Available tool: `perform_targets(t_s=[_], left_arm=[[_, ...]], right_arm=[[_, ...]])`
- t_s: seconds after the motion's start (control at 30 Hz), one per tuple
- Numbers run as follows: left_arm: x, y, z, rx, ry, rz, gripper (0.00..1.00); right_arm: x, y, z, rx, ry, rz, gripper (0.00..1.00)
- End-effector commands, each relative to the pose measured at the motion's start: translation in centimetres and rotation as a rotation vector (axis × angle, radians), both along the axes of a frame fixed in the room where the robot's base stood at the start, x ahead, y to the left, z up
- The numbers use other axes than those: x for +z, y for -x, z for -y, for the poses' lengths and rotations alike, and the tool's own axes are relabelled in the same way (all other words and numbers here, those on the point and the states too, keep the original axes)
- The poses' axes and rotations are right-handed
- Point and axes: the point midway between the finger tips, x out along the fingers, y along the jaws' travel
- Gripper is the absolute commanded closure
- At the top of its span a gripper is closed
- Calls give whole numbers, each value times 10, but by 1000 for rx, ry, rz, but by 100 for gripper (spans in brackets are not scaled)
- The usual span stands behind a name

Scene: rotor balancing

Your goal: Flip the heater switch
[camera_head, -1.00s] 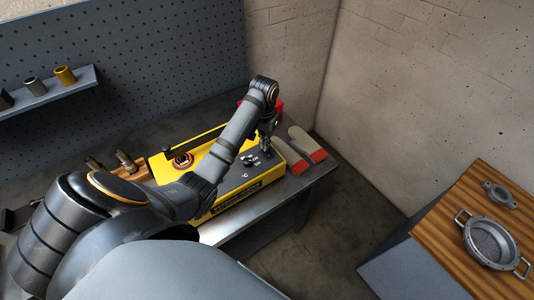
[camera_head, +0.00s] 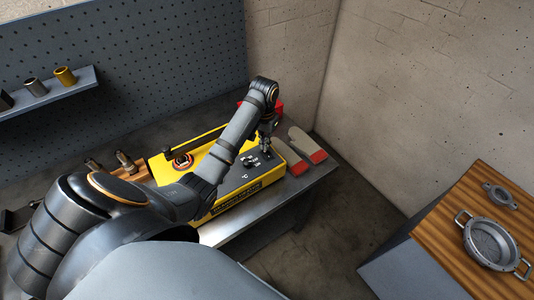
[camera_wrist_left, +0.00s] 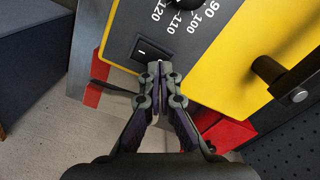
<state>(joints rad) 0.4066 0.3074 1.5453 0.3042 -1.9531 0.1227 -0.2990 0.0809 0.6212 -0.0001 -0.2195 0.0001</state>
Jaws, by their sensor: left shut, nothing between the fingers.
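The yellow heater box (camera_head: 228,207) stands on the bench with a dark grey control panel on top. Its black rocker switch (camera_wrist_left: 150,49) sits in the panel corner in the left wrist view, beside the dial numbers. My left gripper (camera_wrist_left: 161,73) is shut and empty, its fingertips pointing at the panel just beside the switch. I cannot tell whether the tips touch it. In the head view my left gripper (camera_head: 267,150) hangs over the panel's far right end, and the switch is hard to make out there. My right gripper is not in view.
The black dial knob (camera_head: 250,162) sits on the panel near the gripper. Gloves with red cuffs (camera_head: 307,147) lie right of the box, and a red object (camera_head: 277,107) stands behind. A wooden table (camera_head: 450,220) with a metal pan (camera_head: 490,243) is at the right.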

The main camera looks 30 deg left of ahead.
Motion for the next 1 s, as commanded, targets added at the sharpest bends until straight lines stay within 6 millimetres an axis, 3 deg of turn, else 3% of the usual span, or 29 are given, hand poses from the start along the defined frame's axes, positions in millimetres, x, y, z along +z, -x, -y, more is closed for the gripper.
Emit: perform_targets(t_s=[1.0], left_arm=[[-11,0,0,0,0,0,100]], right_arm=[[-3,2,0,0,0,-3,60]])
